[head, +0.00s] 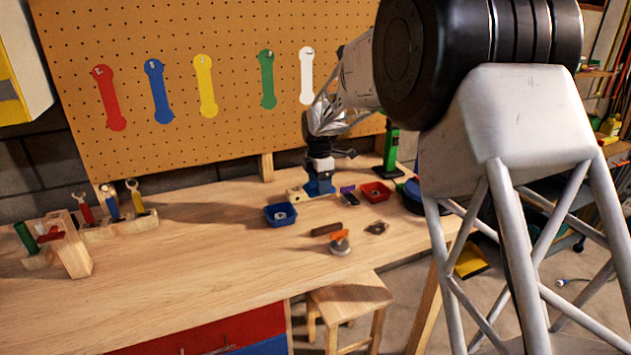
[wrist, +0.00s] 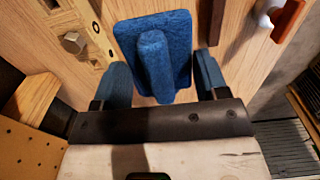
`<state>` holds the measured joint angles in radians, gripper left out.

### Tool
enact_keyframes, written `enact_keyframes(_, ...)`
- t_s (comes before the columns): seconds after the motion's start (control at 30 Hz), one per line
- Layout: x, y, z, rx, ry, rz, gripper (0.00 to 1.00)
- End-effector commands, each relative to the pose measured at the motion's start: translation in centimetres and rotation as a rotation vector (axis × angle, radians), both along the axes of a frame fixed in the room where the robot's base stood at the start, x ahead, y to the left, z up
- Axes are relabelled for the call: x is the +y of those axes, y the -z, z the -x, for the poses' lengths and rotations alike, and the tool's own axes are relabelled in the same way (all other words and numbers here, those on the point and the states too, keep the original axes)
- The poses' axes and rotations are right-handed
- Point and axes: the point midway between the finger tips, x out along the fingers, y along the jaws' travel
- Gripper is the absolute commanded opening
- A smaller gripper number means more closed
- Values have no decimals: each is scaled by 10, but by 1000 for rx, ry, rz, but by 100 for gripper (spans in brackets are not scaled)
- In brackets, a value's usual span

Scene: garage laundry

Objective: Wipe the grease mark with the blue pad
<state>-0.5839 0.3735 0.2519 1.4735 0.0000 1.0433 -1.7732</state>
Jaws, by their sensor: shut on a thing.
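The blue pad (wrist: 181,62) lies below my gripper in the wrist view, a flat rounded square with a raised ridge handle.
A pale block with holes (wrist: 97,40) stands close beside the pad. A blue tray (head: 281,214) is left of my gripper, a red tray (head: 376,192) right. The bench's left middle is clear.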

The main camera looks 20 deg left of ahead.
Motion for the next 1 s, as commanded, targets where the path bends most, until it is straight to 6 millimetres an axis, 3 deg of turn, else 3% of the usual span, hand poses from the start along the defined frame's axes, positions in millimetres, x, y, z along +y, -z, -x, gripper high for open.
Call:
enact_keyframes(0.6,-137,15,20,0,2,0,48)
enact_keyframes(0.8,-152,18,24,0,1,0,48)
enact_keyframes(1.0,-153,18,24,0,1,0,48)
